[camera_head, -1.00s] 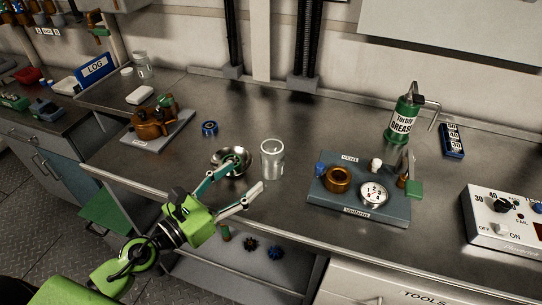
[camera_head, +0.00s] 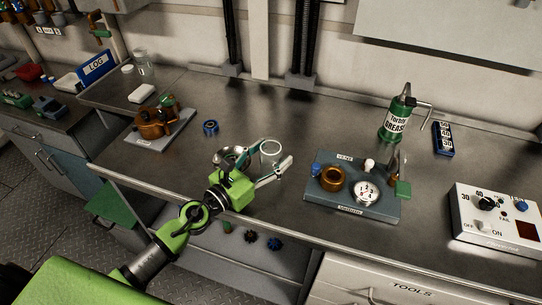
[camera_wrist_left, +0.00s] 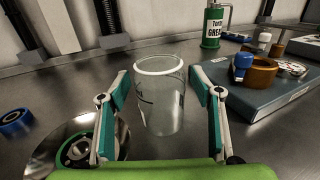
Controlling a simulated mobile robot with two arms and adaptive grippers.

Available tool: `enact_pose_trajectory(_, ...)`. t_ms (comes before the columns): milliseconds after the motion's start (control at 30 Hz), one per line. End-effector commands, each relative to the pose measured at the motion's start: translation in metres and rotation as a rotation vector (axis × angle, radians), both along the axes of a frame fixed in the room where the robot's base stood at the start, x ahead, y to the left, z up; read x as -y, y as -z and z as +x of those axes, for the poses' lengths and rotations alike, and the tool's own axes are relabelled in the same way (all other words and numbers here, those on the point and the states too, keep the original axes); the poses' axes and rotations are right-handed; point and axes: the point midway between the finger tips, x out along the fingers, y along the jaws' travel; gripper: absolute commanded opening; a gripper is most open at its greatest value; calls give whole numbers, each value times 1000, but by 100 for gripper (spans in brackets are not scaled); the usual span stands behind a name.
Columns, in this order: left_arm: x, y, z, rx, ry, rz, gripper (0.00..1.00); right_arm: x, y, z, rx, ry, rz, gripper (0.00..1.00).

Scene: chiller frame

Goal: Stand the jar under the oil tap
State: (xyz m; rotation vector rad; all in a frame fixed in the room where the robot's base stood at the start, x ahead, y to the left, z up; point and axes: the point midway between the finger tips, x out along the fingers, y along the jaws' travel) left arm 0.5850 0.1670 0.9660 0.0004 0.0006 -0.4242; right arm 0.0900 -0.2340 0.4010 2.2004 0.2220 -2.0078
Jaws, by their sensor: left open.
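The clear glass jar (camera_head: 270,148) stands upright on the steel bench. It also shows in the left wrist view (camera_wrist_left: 161,105), between the two fingers with a gap on each side. My left gripper (camera_head: 268,160) is open, its fingers reaching to either side of the jar at low height. A tap-like fitting with a green part (camera_head: 100,32) hangs at the upper left, near several bottles; I cannot tell for sure that it is the oil tap. My right gripper is not in view.
A shiny metal bowl (camera_wrist_left: 40,158) sits close left of the jar, partly behind the gripper. A grey-blue gauge block (camera_head: 345,200) stands to the right. A blue ring (camera_head: 210,127), a brass part on a plate (camera_head: 155,123) and a green grease can (camera_head: 398,118) stand farther off.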

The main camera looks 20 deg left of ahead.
Motion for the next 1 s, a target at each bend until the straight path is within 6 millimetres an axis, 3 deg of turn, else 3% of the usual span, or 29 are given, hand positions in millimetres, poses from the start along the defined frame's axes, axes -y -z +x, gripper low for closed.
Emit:
enact_pose_trajectory(267, 1, 1, 3, -1, 1, 0, 59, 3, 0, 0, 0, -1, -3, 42)
enact_pose_trajectory(433, 1, 1, 2, -1, 0, 0, 17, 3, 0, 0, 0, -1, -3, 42)
enact_pose_trajectory(767, 1, 0, 2, 0, 0, 0, 14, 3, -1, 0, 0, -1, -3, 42)
enact_pose_trajectory(1000, 1, -13, 2, 0, 1, 0, 14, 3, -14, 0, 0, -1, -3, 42)
